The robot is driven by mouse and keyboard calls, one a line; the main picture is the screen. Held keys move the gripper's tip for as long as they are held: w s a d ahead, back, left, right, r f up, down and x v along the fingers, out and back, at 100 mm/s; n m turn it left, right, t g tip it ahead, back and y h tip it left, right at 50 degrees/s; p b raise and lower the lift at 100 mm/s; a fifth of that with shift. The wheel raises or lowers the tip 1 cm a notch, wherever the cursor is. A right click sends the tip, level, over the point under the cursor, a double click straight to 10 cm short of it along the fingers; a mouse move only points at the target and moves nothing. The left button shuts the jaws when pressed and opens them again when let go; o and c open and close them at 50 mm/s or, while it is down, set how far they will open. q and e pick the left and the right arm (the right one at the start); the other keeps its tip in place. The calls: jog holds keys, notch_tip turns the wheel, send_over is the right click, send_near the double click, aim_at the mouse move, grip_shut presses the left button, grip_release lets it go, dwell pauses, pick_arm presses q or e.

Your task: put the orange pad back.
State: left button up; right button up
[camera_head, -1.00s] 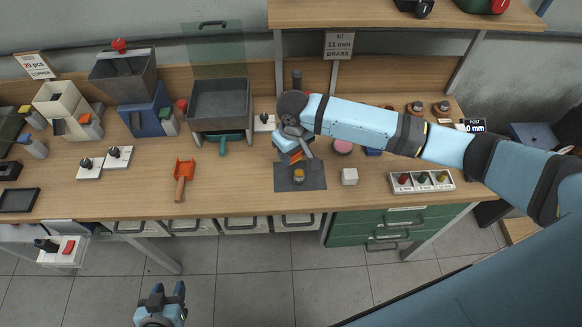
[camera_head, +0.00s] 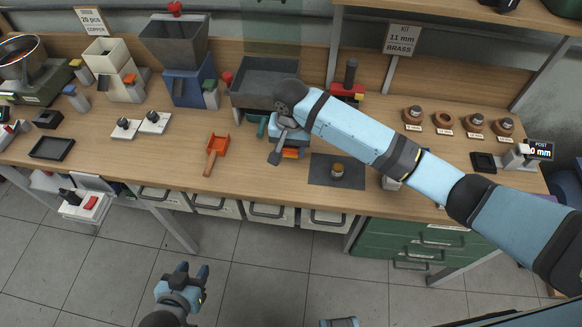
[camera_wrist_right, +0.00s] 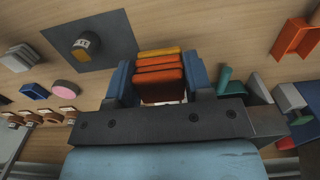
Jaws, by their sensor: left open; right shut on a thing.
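My right gripper (camera_head: 287,150) is shut on an orange pad (camera_head: 291,154), just left of the dark mat. In the right wrist view the orange pad (camera_wrist_right: 161,78) sits between the blue fingers (camera_wrist_right: 160,85), with orange-red bands and a yellow far edge. The arm hides most of the pad in the head view, and I cannot tell whether it touches the table. My left gripper (camera_head: 187,276) is open and empty, low in the head view over the floor, in front of the bench.
A dark mat (camera_head: 320,177) bears a small yellow-topped piece (camera_head: 337,170). An orange scoop (camera_head: 218,148) lies to the left. A grey bin (camera_head: 262,83) stands behind the gripper, with a red-based press (camera_head: 347,90) right of it. Bare wood lies between scoop and mat.

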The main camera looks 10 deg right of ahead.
aim_at(291, 175)
notch_tip(291, 175, down, 10)
jog(key=shift+r, duration=0.2)
dwell(0.3)
jog(key=o, duration=0.9)
jog(key=shift+f, duration=0.15)
jog(key=shift+c, duration=0.2)
notch_tip(291, 175, up, 12)
jog(key=shift+r, duration=0.2)
